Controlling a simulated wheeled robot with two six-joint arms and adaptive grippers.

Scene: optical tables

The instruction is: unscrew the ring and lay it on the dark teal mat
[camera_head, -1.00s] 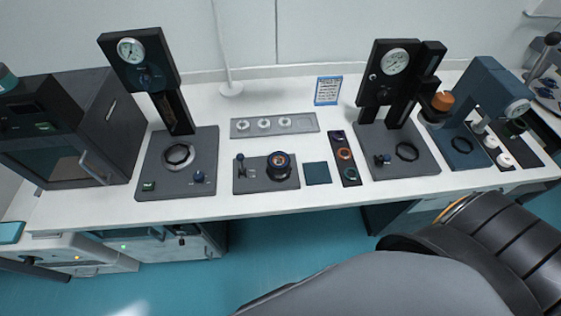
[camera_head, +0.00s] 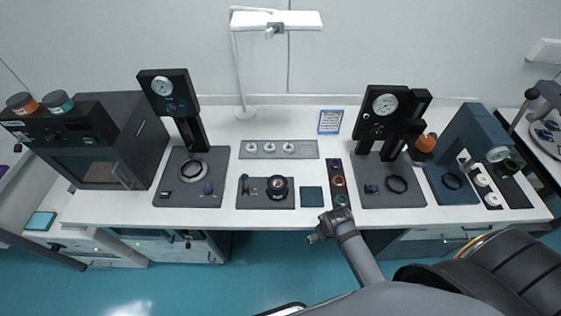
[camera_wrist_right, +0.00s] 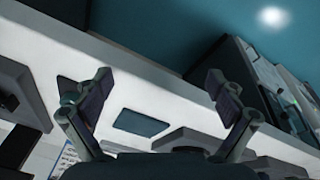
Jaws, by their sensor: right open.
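The dark teal mat (camera_head: 312,197) lies flat and bare near the table's front edge. To its left is a dark base plate (camera_head: 249,200) carrying a small knob and a round lens-like mount (camera_head: 276,187). A ring appears to sit on top of this mount, but it is too small to make out clearly. My right gripper (camera_head: 318,236) is in front of the table edge, below the mat in the picture, apart from everything. The right wrist view shows its two fingers (camera_wrist_right: 160,82) spread and empty, with the mat (camera_wrist_right: 140,122) beyond. My left gripper is not in view.
A narrow dark tray (camera_head: 338,174) with several coloured rings lies right of the mat. Behind is a grey tray (camera_head: 249,150) with white discs. Gauge stands (camera_head: 207,180) (camera_head: 416,197) flank the middle.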

